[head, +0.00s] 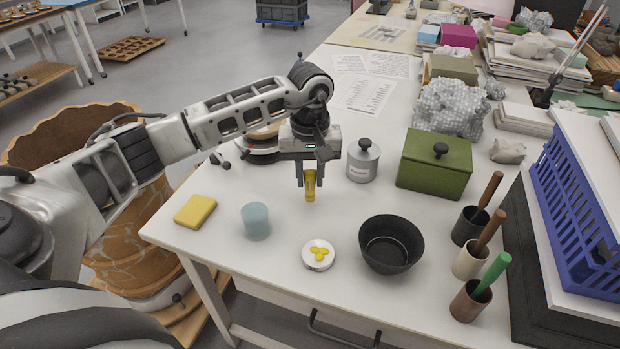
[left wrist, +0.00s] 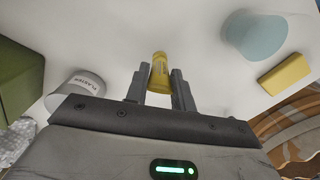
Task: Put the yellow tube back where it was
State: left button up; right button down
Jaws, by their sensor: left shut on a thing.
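The yellow tube (head: 310,187) is upright between the fingers of my left gripper (head: 310,177), over the white table. In the left wrist view the tube (left wrist: 159,72) sits between the two grey fingers of my left gripper (left wrist: 160,85), which is shut on it. I cannot tell whether the tube's lower end touches the table. My right gripper is in neither view.
Around the tube stand a grey plaster canister (head: 362,160), a blue cup (head: 255,221), a white dish with yellow pieces (head: 318,255) and a black bowl (head: 391,244). A yellow sponge (head: 195,211) lies left. A green box (head: 434,163) stands right. Table between them is clear.

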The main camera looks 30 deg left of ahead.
pick_arm(q)
jog(key=shift+f, duration=0.9)
jog(key=o, duration=1)
jog(key=shift+c, duration=0.2)
notch_tip(320, 180, up, 12)
jog(key=shift+r, duration=0.2)
